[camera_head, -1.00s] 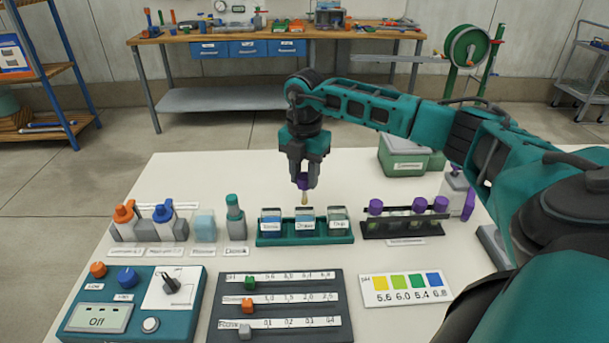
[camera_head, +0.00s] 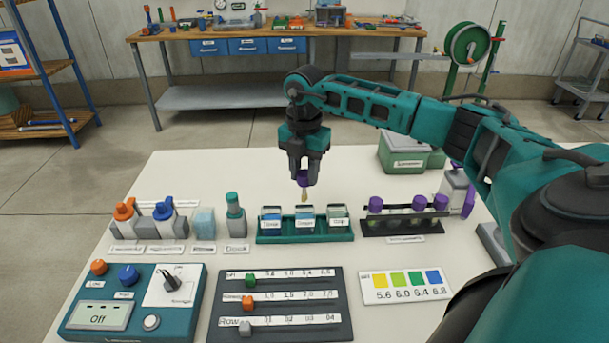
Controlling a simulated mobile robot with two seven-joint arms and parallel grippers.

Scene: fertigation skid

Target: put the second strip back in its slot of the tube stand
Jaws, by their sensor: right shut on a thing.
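The strip's lower end appears just above or behind the middle glass jar (camera_head: 305,217); I cannot tell the exact gap. The dark tube stand (camera_head: 400,231) is to the right of the green rack. Several purple-capped pieces show in it, with a wider gap between the leftmost cap (camera_head: 375,203) and the caps at right (camera_head: 419,203). My left gripper is not in view.
A control box (camera_head: 130,310), slider board (camera_head: 280,305) and colour card (camera_head: 405,288) lie in front.

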